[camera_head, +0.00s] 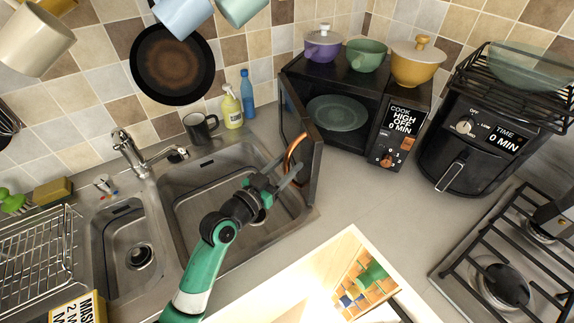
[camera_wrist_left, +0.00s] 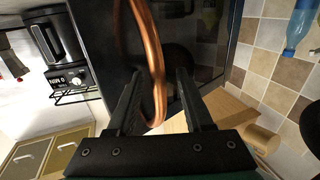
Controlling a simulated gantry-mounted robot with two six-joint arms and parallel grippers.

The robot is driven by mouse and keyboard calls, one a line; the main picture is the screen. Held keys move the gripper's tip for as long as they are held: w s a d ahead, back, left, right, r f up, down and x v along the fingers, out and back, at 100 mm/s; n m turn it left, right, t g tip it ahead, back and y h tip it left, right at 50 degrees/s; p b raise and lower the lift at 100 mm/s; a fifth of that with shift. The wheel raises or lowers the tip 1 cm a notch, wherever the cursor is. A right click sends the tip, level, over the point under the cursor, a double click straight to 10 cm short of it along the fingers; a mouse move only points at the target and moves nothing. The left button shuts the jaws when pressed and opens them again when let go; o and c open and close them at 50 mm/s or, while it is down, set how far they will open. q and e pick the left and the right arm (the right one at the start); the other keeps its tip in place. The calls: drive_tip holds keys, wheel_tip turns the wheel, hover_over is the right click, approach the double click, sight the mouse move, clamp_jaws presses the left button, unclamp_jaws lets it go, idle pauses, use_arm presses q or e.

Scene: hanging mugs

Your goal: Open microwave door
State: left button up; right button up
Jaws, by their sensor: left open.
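The black microwave (camera_head: 345,85) stands on the counter at the back, with its door (camera_head: 313,165) swung wide open toward the left, over the sink's edge. The cavity shows a round glass plate (camera_head: 337,113). A curved copper handle (camera_head: 292,150) is on the door's outer face. My left gripper (camera_head: 287,176) is at the lower part of this handle, its fingers open. In the left wrist view the handle (camera_wrist_left: 154,62) passes between the two fingertips, with a gap visible; contact cannot be told. My right gripper is not in view.
The sink (camera_head: 200,210) lies below the left arm. A dark mug (camera_head: 200,130), a spray bottle (camera_head: 231,107) and a blue bottle (camera_head: 247,95) stand behind it. Pots, including a yellow one (camera_head: 414,68), sit on the microwave. An air fryer (camera_head: 465,140) and stove (camera_head: 505,265) are right.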

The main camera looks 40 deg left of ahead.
use_arm(q)
drive_tip(key=shift+s, duration=0.1)
drive_tip(key=s+p, duration=0.1)
drive_tip(key=s, duration=1)
drive_tip(key=shift+s, duration=0.2)
